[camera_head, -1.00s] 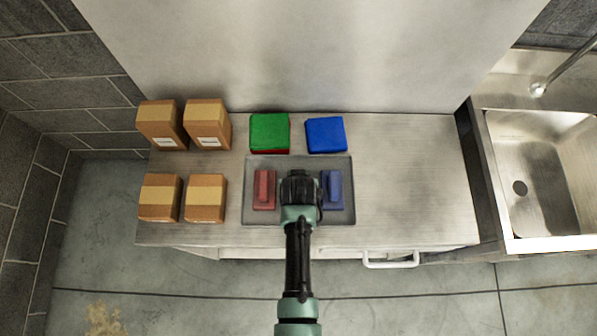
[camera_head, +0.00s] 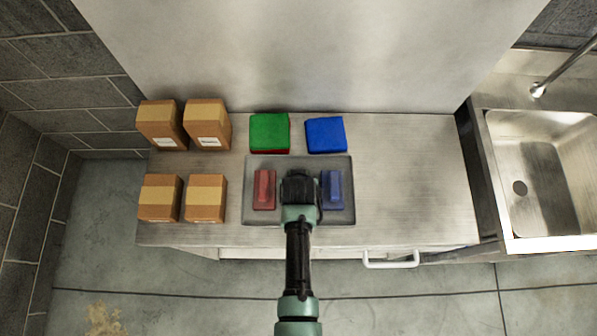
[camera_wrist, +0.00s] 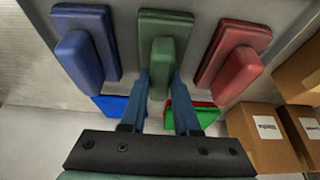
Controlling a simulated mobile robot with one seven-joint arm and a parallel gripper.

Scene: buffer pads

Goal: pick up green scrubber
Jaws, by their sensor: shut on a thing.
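The green scrubber (camera_wrist: 165,28) shows in the wrist view as a flat pad with a raised handle, between a blue scrubber (camera_wrist: 84,50) and a red scrubber (camera_wrist: 235,62). My gripper (camera_wrist: 160,85) is shut on the green scrubber's handle, one finger on each side. In the head view my gripper (camera_head: 299,188) is over the middle of the grey tray (camera_head: 297,162) and hides the green scrubber. The red scrubber (camera_head: 264,190) lies to the left and the blue scrubber (camera_head: 332,190) to the right. I cannot tell whether the green scrubber touches the tray.
Behind the tray are a green pad (camera_head: 269,131) on a red one and a blue pad (camera_head: 325,134). Several cardboard boxes (camera_head: 206,198) stand at the left. The counter (camera_head: 410,180) is clear to the right, with a sink (camera_head: 540,180) beyond.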

